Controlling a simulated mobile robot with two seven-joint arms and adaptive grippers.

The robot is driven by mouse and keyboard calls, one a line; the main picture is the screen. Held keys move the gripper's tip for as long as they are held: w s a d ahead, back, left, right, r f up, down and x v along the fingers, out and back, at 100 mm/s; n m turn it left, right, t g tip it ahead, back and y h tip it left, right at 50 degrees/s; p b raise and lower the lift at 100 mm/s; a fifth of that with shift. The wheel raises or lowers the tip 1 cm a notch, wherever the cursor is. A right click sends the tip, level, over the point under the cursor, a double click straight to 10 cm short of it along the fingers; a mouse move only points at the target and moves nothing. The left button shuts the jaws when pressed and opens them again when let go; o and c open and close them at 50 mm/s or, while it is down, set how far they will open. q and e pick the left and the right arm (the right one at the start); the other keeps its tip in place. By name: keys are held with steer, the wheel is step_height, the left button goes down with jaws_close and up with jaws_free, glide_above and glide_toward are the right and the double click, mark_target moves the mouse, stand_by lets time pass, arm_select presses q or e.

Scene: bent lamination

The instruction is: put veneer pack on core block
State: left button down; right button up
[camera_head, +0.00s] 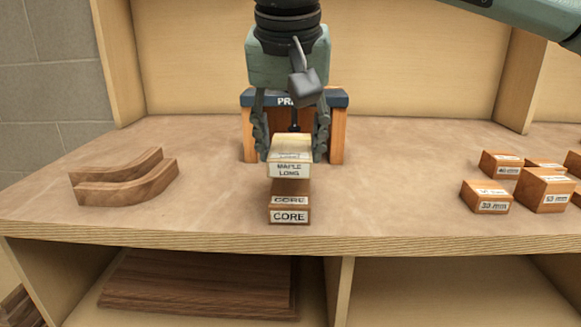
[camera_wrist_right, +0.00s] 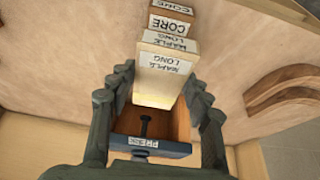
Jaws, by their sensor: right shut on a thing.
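The veneer pack (camera_head: 289,170), a pale block labelled MAPLE LONG, is between the fingers of my right gripper (camera_head: 292,157), which is shut on it. The pack also shows in the wrist view (camera_wrist_right: 165,68). The core block (camera_head: 290,216), brown with CORE labels, stands on the bench just below and in front of the pack in the head view. It also shows beyond the pack in the wrist view (camera_wrist_right: 171,25). The pack overlaps the core block's far part, and I cannot tell whether they touch. My left gripper is out of view.
A press (camera_head: 338,135) with a dark top bar stands behind the gripper. Curved wooden forms (camera_head: 125,180) lie at left. Several labelled wooden blocks (camera_head: 487,198) stand at right. The bench (camera_head: 395,185) is clear between them and the core block.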

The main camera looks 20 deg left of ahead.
mark_target(290, 153)
step_height(290, 153, down, 4)
steer(key=shift+r, duration=0.2)
steer(key=shift+f, duration=0.15)
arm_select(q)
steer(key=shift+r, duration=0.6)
arm_select(e)
steer(key=shift+f, duration=0.2)
steer(key=o, duration=1.2)
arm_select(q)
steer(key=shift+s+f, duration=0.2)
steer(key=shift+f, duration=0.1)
arm_select(e)
steer(key=shift+r, duration=0.15)
